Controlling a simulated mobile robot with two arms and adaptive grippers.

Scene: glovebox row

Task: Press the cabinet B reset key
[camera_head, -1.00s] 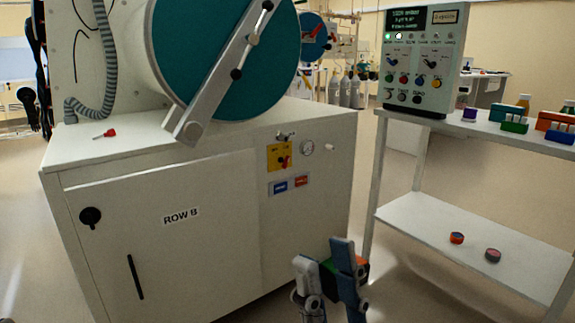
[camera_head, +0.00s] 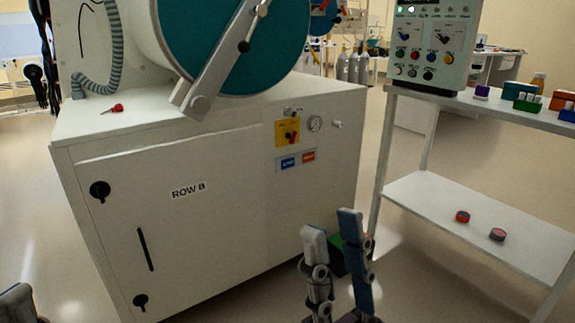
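Cabinet B (camera_head: 225,215) is the white cabinet marked ROW B, with a large teal round door (camera_head: 240,50) above it. A grey control box (camera_head: 432,45) with a display, knobs and coloured buttons stands at the upper right. I cannot read which key is reset. My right gripper (camera_head: 332,226) is at bottom centre, fingers up and apart, clear of the control box in the picture. Part of my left gripper (camera_head: 18,300) shows at the lower left edge.
A white shelf unit (camera_head: 470,220) at the right carries coloured boxes above and two small round pieces below. A green object (camera_head: 338,256) shows behind my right fingers; I cannot tell what it rests on. A red-handled item (camera_head: 112,108) lies on the cabinet top.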

